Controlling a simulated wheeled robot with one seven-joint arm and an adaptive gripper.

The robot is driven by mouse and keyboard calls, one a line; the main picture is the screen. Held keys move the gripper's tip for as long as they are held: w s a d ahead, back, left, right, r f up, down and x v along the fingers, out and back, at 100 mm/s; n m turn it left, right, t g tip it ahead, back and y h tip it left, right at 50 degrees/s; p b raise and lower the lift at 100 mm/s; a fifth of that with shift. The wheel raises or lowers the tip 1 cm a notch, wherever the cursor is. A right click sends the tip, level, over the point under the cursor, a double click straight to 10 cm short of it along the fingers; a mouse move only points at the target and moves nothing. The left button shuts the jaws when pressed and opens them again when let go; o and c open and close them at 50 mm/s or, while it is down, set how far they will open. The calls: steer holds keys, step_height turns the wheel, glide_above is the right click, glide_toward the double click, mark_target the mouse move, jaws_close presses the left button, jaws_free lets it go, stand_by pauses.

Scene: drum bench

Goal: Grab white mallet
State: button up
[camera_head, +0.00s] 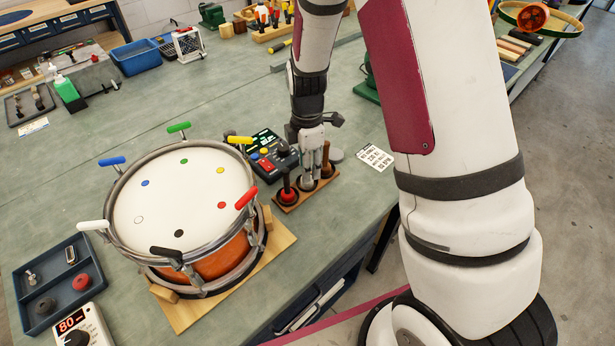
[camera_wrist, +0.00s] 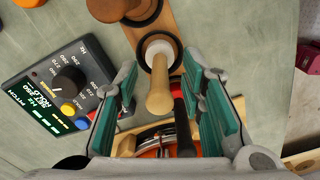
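The white mallet stands in a wooden rack, its pale wooden handle (camera_wrist: 160,95) pointing up toward the wrist camera and its white head (camera_wrist: 158,48) seated in a dark ring. My gripper (camera_wrist: 160,72) is open, with a teal-lined finger on either side of the handle. A gap shows between the handle and each finger; I cannot tell how deep the fingers reach along it. In the head view my gripper (camera_head: 309,178) points down over the middle of the rack (camera_head: 290,207) and hides most of the white mallet.
A red mallet (camera_head: 287,190) stands left of my gripper and a brown mallet (camera_head: 327,160) right of it. A pitch box (camera_wrist: 60,90) lies beside the rack. The drum (camera_head: 180,205) with coloured handles stands to the left. The bench's front edge is close by.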

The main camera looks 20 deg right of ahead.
step_height(320, 180, down, 2)
steer(key=shift+f, duration=0.1)
jaws_close()
stand_by(0.4)
